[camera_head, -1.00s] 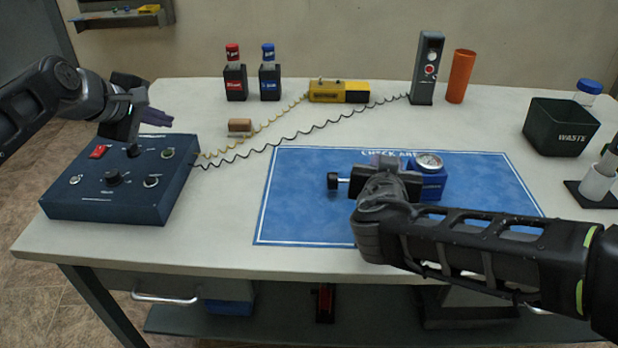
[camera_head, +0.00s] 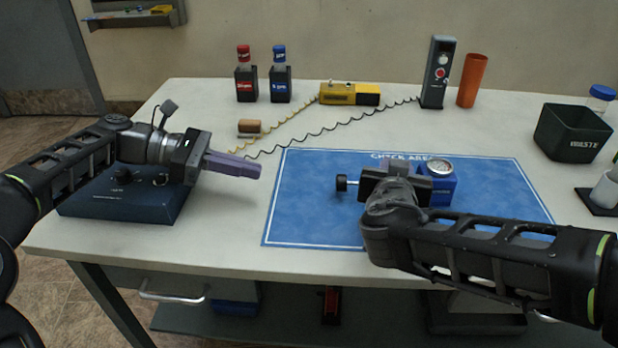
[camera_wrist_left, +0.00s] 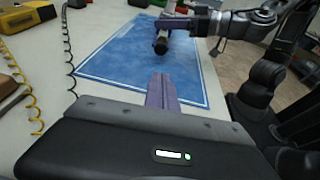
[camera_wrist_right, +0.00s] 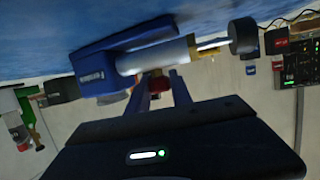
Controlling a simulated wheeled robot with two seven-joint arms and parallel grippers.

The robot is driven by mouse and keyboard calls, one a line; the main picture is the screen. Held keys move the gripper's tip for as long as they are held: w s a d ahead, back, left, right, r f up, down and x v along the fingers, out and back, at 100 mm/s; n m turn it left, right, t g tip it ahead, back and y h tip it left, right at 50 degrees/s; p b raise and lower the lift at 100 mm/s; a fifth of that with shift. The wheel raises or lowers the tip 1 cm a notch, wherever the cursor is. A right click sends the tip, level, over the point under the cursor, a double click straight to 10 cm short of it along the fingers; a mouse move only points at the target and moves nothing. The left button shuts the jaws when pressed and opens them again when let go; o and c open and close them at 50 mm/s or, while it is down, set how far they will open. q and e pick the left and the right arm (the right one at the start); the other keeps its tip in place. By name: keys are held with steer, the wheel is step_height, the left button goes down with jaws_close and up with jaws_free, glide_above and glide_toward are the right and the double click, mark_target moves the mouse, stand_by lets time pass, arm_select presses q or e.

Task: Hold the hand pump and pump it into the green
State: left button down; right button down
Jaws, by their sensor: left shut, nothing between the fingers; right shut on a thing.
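The hand pump (camera_head: 441,188) has a blue body with a round gauge (camera_head: 438,167) and a black knob (camera_head: 342,183) on its left. It is over the blue check mat. My right gripper (camera_head: 397,170) is shut on the pump, its fingers mostly hidden. In the right wrist view the pump's silver barrel (camera_wrist_right: 158,57) runs toward the black knob (camera_wrist_right: 243,36), with the rod showing between. My left gripper (camera_head: 236,165) is shut and empty, its purple fingers pointing right, left of the mat and apart from the knob. The gauge reading is too small to tell.
A dark blue control box (camera_head: 125,200) lies under my left arm. The blue mat (camera_head: 300,215) is mostly clear on its left. Red and blue bottles, a yellow device (camera_head: 338,93), an orange cup (camera_head: 472,80) and a waste bin (camera_head: 572,133) stand behind and right.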

arm_select(q)
glide_toward(338, 177)
steer(key=d+f, duration=0.4)
steer(key=d, duration=0.1)
steer(key=shift+s, duration=0.2)
steer(key=shift+d, duration=0.45)
steer(key=shift+s+d, duration=0.1)
steer(key=shift+d, duration=0.9)
steer(key=shift+s+d, duration=0.15)
steer(key=shift+d, duration=0.8)
steer(key=shift+a, duration=0.15)
steer(key=shift+a, duration=0.35)
steer(key=v, duration=1.3)
steer(key=shift+w+a+f, duration=0.15)
steer(key=shift+a+f, duration=0.1)
steer(key=shift+f, duration=0.05)
